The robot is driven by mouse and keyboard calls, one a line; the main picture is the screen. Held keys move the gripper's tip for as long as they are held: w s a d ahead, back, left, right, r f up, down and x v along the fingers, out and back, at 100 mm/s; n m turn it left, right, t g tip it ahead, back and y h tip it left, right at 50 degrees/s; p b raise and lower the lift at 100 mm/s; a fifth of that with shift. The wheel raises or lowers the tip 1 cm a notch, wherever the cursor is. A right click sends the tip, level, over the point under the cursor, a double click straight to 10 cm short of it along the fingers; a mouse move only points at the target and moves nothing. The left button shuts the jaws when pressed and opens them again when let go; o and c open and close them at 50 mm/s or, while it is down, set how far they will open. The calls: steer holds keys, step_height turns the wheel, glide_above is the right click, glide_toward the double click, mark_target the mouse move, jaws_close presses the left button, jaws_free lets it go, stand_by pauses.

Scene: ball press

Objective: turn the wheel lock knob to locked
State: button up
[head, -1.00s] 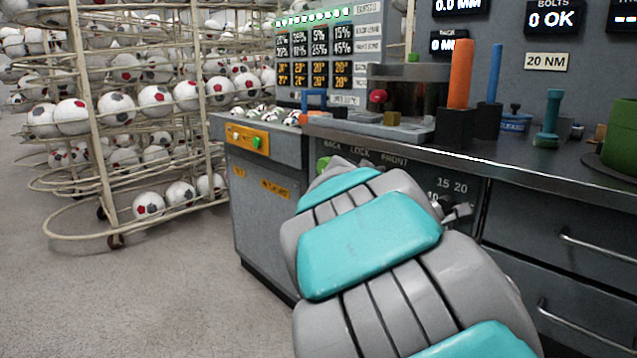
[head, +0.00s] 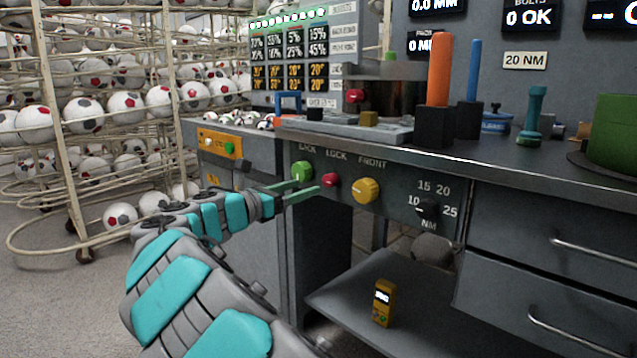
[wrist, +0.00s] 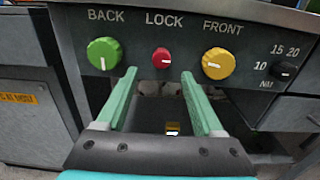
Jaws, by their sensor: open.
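The red LOCK knob (head: 329,180) is on the dark front panel under the counter edge, between the green and yellow knobs. In the wrist view the red knob (wrist: 161,58) shows a short white mark lying level, toward its right side. My gripper (head: 309,187) is open and empty, its green fingers pointing at the panel. In the wrist view the fingertips (wrist: 159,75) spread to either side of the red knob and slightly below it; I cannot tell the exact gap to the panel.
The green BACK knob (wrist: 103,54) is left of the red one; the yellow FRONT knob (wrist: 218,63) is right. A black NM dial (head: 427,208) sits farther right. A yellow handheld device (head: 383,303) stands on the lower shelf. A ball rack (head: 75,150) is at left.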

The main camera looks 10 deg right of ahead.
mark_target(326, 180)
steer(key=x, duration=0.7)
steer(key=shift+w+d+b, duration=0.1)
steer(key=shift+d+b, duration=0.25)
jaws_close()
stand_by(0.3)
